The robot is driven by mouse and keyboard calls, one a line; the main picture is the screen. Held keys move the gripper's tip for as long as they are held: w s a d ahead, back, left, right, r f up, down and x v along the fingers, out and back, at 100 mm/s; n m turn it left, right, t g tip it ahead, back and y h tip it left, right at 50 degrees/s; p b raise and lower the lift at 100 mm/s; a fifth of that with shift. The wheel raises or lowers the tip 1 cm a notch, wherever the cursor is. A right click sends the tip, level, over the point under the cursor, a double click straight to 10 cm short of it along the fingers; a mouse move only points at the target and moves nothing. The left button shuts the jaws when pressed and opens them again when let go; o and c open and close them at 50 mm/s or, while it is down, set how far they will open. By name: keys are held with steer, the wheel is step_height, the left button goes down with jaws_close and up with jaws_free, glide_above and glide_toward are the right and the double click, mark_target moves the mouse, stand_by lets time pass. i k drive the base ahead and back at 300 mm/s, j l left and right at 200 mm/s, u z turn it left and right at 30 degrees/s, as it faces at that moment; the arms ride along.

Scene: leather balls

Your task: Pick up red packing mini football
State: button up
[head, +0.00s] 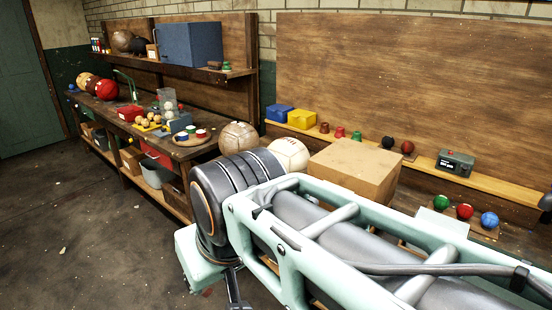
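Two red balls could be the red packing mini football, and I cannot tell which it is. A small red ball (464,211) sits between a green ball (441,202) and a blue ball (489,220) on a small board at the right. A larger red ball (106,89) lies on the far bench at the left. My arm crosses the foreground from the lower right. My gripper (236,290) seems to hang below its elbow-like end at the bottom edge, mostly cut off. Its fingertips and anything between them cannot be made out.
A cardboard box (357,167) and two large pale balls stand on the near bench behind my arm. A narrow shelf (420,160) along the back wall carries several small items. The dark floor (90,230) at the left is open.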

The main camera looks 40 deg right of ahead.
mark_target(464, 212)
steer(key=z, duration=2.6)
